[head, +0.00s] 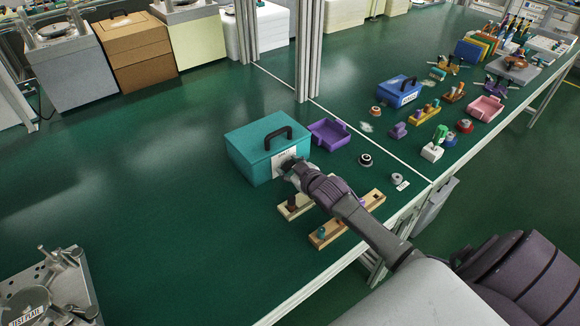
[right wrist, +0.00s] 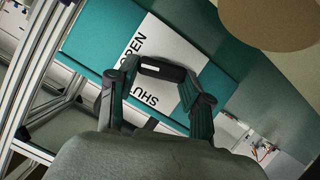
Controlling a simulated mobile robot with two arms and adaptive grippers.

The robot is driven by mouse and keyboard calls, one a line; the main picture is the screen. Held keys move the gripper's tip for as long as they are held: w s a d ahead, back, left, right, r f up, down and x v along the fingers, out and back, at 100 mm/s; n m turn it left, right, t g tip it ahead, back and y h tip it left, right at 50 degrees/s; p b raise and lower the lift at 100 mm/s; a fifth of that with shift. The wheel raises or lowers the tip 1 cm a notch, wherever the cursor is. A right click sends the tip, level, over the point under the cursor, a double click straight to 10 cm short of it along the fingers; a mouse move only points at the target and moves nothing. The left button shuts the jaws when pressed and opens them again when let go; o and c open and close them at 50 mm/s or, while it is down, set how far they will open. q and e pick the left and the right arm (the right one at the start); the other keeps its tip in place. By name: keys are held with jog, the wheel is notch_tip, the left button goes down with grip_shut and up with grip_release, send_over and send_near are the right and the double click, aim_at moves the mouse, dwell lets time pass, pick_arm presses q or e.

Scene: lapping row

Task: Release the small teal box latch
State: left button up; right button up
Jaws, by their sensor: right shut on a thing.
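The small teal box (head: 245,151) stands on the green bench, its lid down and a black carry handle (head: 278,136) on top. A white label on its front, also in the right wrist view (right wrist: 177,44), reads OPEN and SHUT. My right gripper (head: 290,170) is at that front face, shut on the dark latch (right wrist: 160,70) in front of the label. In the head view the gripper mostly hides the latch. Which word the latch points to I cannot tell. My left gripper is not in view.
A purple tray (head: 329,134) stands close right of the box. Wooden peg blocks (head: 330,234) lie under my right forearm. A black ring (head: 365,160) and a metal post (head: 302,60) stand nearby. The bench left of the box is clear.

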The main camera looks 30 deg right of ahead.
jog(key=shift+d+r+m+y+p, duration=0.1)
jog(key=shift+r+m+y+p, duration=0.25)
jog(key=shift+p, duration=0.55)
jog(key=shift+d+f+m+y, duration=0.1)
jog(key=shift+f+m+y, duration=0.15)
jog(key=shift+m, duration=0.2)
jog(key=shift+f+m+y, duration=0.1)
jog(key=shift+m+y, duration=0.3)
jog(key=shift+m, duration=0.1)
jog(key=o, duration=1.2)
jog(key=shift+c, duration=0.2)
